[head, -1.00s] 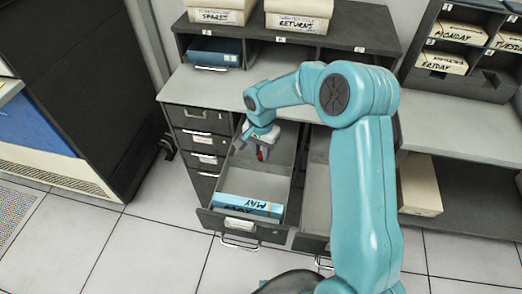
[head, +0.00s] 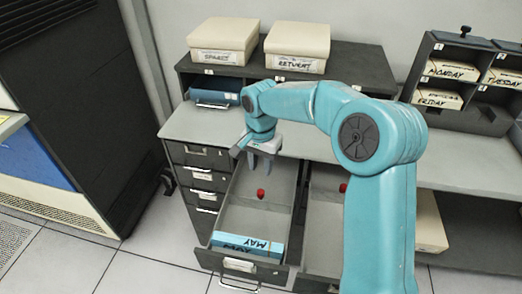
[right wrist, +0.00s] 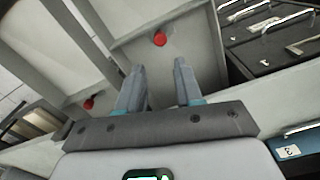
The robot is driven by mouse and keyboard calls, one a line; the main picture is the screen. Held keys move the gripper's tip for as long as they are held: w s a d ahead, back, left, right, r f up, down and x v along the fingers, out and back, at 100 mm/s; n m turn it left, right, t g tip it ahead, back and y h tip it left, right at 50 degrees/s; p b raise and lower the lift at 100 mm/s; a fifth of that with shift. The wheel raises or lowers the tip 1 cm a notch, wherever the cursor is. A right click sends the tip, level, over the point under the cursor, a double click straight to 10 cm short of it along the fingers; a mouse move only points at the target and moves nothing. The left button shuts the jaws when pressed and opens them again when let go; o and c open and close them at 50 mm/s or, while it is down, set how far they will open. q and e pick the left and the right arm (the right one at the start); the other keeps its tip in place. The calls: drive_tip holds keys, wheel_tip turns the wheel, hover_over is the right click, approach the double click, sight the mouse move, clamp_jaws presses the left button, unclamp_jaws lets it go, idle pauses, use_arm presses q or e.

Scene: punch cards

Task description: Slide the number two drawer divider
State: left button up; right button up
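A drawer (head: 231,213) stands open in the grey cabinet, and a second drawer (head: 322,225) is open to its right. A red knob (head: 261,193) shows inside the left one, on a grey divider panel (right wrist: 185,45) in the right wrist view. Another red knob (head: 343,187) is in the right drawer; the right wrist view shows it too (right wrist: 90,103). My right gripper (head: 262,168) is above the back of the left drawer, fingers down. Its fingers (right wrist: 158,78) are apart with nothing between them, clear of the knob. My left gripper is not in view.
A blue box marked MAY (head: 247,246) lies at the front of the left drawer. Two cream boxes (head: 222,43) (head: 297,45) stand on the shelf unit behind. A blue binder (head: 215,97) sits under it. A dark cabinet (head: 70,90) stands at the left.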

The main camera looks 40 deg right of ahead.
wheel_tip(320, 180, up, 6)
drive_tip(key=shift+f, duration=0.15)
idle(0.6)
